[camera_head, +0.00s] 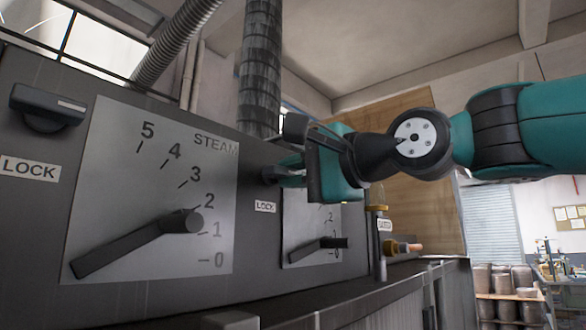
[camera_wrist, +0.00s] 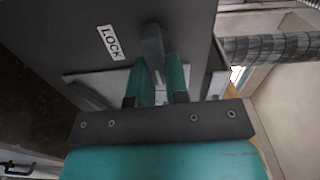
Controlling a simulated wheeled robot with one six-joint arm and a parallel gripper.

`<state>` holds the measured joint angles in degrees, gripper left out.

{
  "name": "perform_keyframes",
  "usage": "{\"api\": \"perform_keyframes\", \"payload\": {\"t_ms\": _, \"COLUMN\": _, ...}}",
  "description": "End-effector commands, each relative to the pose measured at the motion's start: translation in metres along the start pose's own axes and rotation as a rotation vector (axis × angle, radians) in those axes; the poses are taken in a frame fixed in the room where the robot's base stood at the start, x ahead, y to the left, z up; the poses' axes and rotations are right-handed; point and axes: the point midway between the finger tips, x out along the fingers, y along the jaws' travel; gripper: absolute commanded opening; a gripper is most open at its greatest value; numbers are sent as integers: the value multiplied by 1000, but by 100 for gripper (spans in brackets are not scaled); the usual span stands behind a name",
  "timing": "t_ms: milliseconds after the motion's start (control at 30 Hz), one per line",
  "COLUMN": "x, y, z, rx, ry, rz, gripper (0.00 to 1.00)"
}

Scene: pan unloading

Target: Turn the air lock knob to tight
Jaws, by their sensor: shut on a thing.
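A dark lock knob (camera_wrist: 153,42) sticks out of the dark panel beside a white LOCK label (camera_wrist: 111,42) in the wrist view. In the head view it is the knob (camera_head: 269,175) above the second LOCK label (camera_head: 265,207), at the upper left of the smaller dial plate (camera_head: 298,215). My gripper (camera_head: 284,174) reaches it from the right, and its two teal fingers (camera_wrist: 157,82) are shut on the knob, one on each side. The fingers hide part of the knob. No tight mark is readable, so I cannot tell its setting.
Another lock knob (camera_head: 47,107) sits at the upper left, beside the large STEAM dial plate (camera_head: 120,180). The STEAM lever (camera_head: 135,246) points down-left. A smaller lever (camera_head: 318,250) and a brass fitting (camera_head: 403,247) lie below my gripper. Ribbed pipes (camera_head: 261,70) rise behind the panel.

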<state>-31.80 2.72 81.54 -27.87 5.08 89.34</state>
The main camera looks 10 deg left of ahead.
Motion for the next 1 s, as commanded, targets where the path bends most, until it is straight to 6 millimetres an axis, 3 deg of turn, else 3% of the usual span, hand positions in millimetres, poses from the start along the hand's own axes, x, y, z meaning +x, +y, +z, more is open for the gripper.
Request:
{"api": "perform_keyframes", "payload": {"t_ms": 700, "x": 0, "y": 1, "z": -2, "rx": 75, "ry": 6, "rz": -2, "gripper": 0}}
{"api": "perform_keyframes", "payload": {"t_ms": 733, "x": 0, "y": 1, "z": -2, "rx": 75, "ry": 6, "rz": -2, "gripper": 20}}
{"api": "perform_keyframes", "payload": {"t_ms": 833, "x": 0, "y": 1, "z": -1, "rx": 75, "ry": 4, "rz": -1, "gripper": 40}}
{"api": "perform_keyframes", "payload": {"t_ms": 1000, "x": 0, "y": 1, "z": -1, "rx": 74, "ry": 2, "rz": -1, "gripper": 40}}
